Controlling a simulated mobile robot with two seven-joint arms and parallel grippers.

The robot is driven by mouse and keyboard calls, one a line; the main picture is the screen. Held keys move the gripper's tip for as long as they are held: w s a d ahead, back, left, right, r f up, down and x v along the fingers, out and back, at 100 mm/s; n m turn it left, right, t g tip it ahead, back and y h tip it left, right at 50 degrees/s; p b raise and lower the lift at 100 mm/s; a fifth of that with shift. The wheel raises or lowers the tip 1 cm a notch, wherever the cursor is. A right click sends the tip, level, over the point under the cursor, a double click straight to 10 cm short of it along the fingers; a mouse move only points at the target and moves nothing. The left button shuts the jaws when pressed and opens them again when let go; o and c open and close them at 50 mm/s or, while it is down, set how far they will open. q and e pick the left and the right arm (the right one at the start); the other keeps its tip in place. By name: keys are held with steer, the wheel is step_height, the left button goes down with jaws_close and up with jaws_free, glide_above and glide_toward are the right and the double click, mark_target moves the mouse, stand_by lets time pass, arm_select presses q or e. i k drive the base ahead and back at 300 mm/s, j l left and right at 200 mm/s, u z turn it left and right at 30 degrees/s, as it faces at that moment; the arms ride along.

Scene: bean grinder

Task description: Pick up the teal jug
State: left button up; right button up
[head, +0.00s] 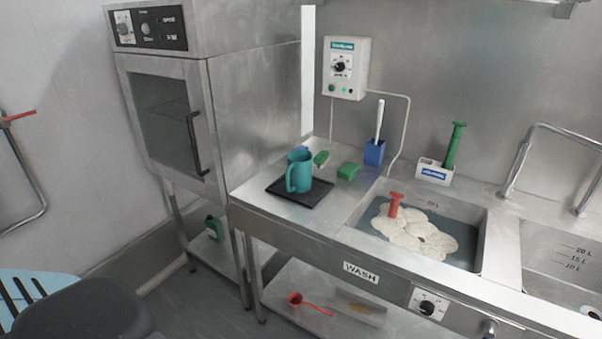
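The teal jug (300,173) stands upright on a black tray (286,199) at the left end of the steel counter. Its handle faces the front left. Its inside is mostly hidden from this angle. Neither my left gripper nor my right gripper shows in the head view.
Green sponges (348,172) and a blue holder (374,152) with a white-handled tool lie behind and right of the tray. A foamy sink (480,228) with a red-handled tool (395,204) is to the right. A steel oven cabinet (255,110) stands close on the left.

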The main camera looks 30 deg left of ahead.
mark_target(298, 172)
steer(key=i+j+u, duration=0.15)
steer(key=i+j, duration=0.65)
